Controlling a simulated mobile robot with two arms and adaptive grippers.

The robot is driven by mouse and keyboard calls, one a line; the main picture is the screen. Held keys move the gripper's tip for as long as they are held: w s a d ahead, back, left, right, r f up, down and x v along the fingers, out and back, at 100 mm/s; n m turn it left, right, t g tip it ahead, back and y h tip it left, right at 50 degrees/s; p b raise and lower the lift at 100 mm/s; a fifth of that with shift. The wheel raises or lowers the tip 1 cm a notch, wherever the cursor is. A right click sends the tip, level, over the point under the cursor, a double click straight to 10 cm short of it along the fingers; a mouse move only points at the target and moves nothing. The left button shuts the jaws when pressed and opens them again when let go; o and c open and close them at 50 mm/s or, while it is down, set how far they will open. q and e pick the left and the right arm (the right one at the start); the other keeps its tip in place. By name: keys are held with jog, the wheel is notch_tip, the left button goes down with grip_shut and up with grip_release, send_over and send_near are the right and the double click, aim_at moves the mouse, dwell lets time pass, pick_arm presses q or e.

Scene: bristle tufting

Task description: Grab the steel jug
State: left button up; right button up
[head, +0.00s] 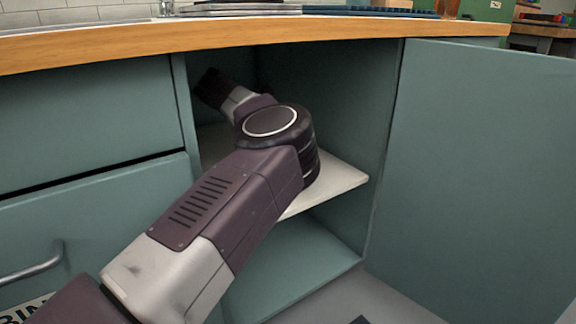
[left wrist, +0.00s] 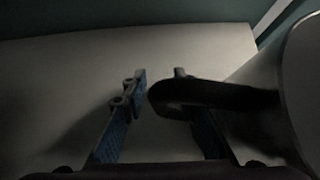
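In the left wrist view the jug's dark handle (left wrist: 215,97) reaches in from the right, its rounded end between the fingers. It covers part of the right finger. The jug's grey body (left wrist: 303,75) fills the right edge, cut off by the frame. My left gripper (left wrist: 160,74) is open, with blue-padded fingers apart on either side of the handle's end; I cannot tell whether either touches it. In the head view my left arm reaches into the open cabinet and hides the jug and the fingertips. My right gripper is in neither view.
The pale cabinet shelf (head: 335,178) lies under my arm, with an open lower compartment (head: 290,265) below. The open door (head: 480,170) stands at the right. Drawers (head: 90,120) close off the left side, and the wooden countertop edge (head: 300,30) runs overhead.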

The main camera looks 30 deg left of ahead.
pick_arm(q)
jog(key=shift+w+d+f, duration=0.2)
jog(key=shift+w+f, duration=0.2)
jog(key=shift+f, duration=0.05)
jog(key=shift+c, duration=0.7)
grip_shut()
jog(key=shift+r, duration=0.1)
